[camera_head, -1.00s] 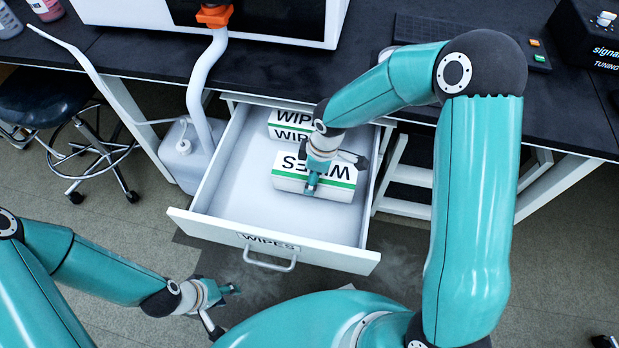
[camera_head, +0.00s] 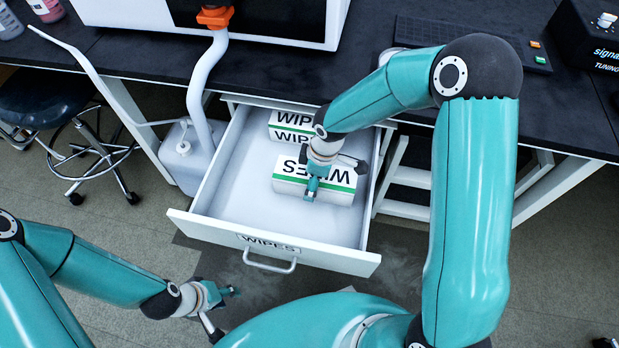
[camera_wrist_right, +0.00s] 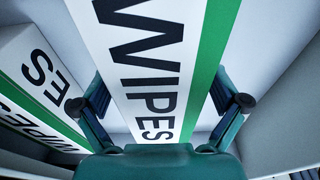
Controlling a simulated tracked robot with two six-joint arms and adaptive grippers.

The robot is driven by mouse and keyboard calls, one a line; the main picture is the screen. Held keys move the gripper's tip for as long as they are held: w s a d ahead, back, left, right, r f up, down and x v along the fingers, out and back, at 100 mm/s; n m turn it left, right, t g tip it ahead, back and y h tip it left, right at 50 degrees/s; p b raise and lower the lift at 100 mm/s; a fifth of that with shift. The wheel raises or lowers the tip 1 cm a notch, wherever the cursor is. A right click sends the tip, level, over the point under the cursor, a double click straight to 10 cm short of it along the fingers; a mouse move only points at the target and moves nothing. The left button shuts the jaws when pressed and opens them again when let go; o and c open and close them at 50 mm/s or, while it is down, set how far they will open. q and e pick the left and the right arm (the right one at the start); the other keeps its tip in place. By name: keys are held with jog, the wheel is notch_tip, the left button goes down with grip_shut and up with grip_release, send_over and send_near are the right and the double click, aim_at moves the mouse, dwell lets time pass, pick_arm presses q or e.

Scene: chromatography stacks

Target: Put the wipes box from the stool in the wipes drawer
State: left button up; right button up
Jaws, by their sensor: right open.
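A white wipes box (camera_head: 338,195) with a green stripe lies in the open wipes drawer (camera_head: 226,205), in its right half. My right gripper (camera_head: 337,178) is over this box, open, with its fingers on either side. In the right wrist view the box (camera_wrist_right: 145,60) runs between the open fingers of the gripper (camera_wrist_right: 160,105); contact with the fingers is unclear. Another wipes box (camera_head: 291,133) lies behind it in the drawer and shows at the left of the wrist view (camera_wrist_right: 35,90). My left gripper (camera_head: 222,311) is open and empty, low in front of the drawer.
A dark blue stool (camera_head: 45,98) stands at the left, its visible seat empty. A white jug (camera_head: 188,155) with a tube stands left of the drawer. The black bench top (camera_head: 375,60) lies above the drawer. The drawer's left half is clear.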

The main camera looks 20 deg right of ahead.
jog(key=r, duration=0.4)
jog(key=d+r+p, duration=0.1)
jog(key=r, duration=0.3)
jog(key=s+r+p, duration=0.1)
jog(key=r, duration=0.3)
jog(key=shift+d, duration=0.25)
